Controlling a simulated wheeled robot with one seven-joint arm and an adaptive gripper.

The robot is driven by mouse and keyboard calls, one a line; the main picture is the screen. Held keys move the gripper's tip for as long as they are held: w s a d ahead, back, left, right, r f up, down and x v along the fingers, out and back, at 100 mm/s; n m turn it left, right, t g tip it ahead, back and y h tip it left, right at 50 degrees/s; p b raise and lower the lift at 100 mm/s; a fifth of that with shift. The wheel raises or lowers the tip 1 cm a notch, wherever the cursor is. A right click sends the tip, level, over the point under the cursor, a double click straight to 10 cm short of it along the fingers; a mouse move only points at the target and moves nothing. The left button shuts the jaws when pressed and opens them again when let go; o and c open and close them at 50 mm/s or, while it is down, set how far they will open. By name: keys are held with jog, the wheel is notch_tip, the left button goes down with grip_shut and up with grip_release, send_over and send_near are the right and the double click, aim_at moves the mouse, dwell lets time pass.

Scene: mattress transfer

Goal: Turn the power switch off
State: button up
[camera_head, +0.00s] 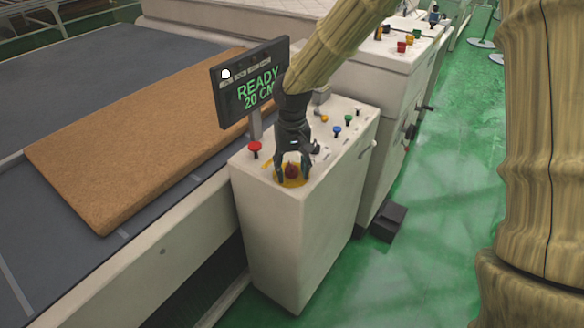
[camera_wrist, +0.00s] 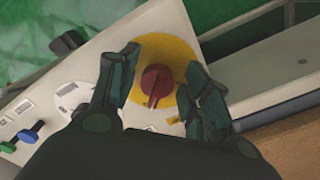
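The power switch is a red rotary knob (camera_wrist: 158,84) on a yellow disc (camera_wrist: 176,48). It sits at the near end of the white control cabinet's top; the red knob also shows in the head view (camera_head: 291,171). My gripper (camera_wrist: 163,82) is open, with one dark finger on each side of the knob. In the head view my gripper (camera_head: 292,172) reaches down over the yellow disc from above. I cannot tell whether the fingers touch the knob. The knob's raised grip runs roughly up and down in the wrist view.
The white cabinet (camera_head: 290,240) also bears a red button (camera_head: 255,147) and blue (camera_head: 337,130) and green (camera_head: 348,119) buttons. A display (camera_head: 250,82) reads "READY 20 CM". A brown mattress slab (camera_head: 140,140) lies on the conveyor at left. Green floor (camera_head: 430,230) is open at right.

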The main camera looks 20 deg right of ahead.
jog(key=c, duration=0.8)
jog(key=shift+o, duration=0.2)
jog(key=shift+r+n+p, duration=0.1)
jog(key=shift+n+p, duration=0.2)
jog(key=shift+p, duration=0.1)
jog(key=n+p, duration=0.2)
jog(key=shift+d+r+n+p, duration=0.15)
jog(key=shift+d+n+p, duration=0.05)
jog(key=shift+n+p, duration=0.1)
jog(key=n+p, duration=0.1)
jog(key=n, duration=0.1)
jog(key=n+p, duration=0.3)
jog(key=shift+w+d+n, duration=0.15)
jog(key=shift+d+n, duration=0.1)
jog(key=shift+n, duration=0.05)
jog(key=n+p, duration=0.1)
jog(key=n, duration=0.1)
jog(key=n+p, duration=0.2)
jog(key=shift+w+d+n, duration=0.15)
jog(key=shift+n, duration=0.15)
jog(key=shift+w+n+p, duration=0.15)
jog(key=shift+n+p, duration=0.45)
jog(key=shift+n, duration=0.5)
jog(key=shift+w+n+p, duration=0.1)
jog(key=shift+n+p, duration=0.5)
jog(key=shift+n, duration=0.5)
